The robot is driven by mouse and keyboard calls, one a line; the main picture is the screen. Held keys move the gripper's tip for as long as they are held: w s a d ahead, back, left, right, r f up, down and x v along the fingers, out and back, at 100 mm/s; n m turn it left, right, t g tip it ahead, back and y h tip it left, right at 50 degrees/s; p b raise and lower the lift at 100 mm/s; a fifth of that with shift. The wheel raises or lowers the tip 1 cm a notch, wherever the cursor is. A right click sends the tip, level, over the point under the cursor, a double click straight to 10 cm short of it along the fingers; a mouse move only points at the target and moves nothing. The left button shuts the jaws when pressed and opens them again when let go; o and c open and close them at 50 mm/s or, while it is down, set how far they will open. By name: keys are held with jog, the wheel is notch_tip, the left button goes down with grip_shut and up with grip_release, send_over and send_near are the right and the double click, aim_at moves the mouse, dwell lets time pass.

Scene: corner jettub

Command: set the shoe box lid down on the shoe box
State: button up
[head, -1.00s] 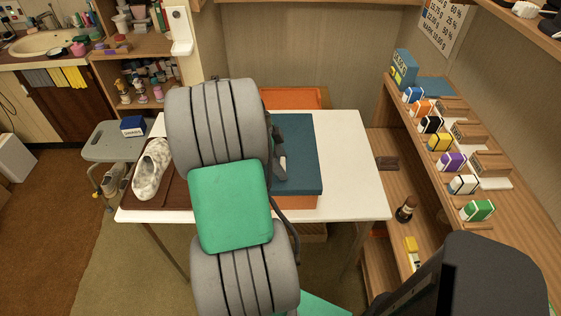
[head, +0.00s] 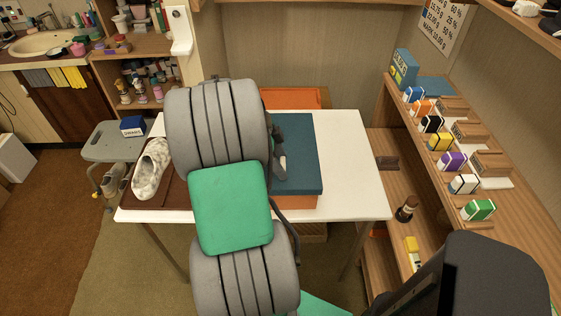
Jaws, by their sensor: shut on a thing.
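The shoe box lid (head: 305,155) is a flat teal-blue panel over the white table. It lies over the orange shoe box (head: 306,201), whose front side shows below the lid's near edge. I cannot tell whether the lid is fully seated or slightly above the box. My gripper (head: 281,165) is at the lid's left part, shut on the lid. My arm hides the left side of the lid and box, and much of the grip.
The white table (head: 350,165) is clear to the right. Another orange object (head: 292,98) is behind the table. A wooden shelf (head: 440,190) with several small coloured boxes runs along the right.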

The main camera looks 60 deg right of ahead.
jog(key=shift+f, duration=0.1)
jog(key=o, duration=1.5)
jog(key=v, duration=0.7)
jog(key=shift+w+a+r, duration=0.1)
jog(key=shift+w+r, duration=0.05)
jog(key=shift+r, duration=0.2)
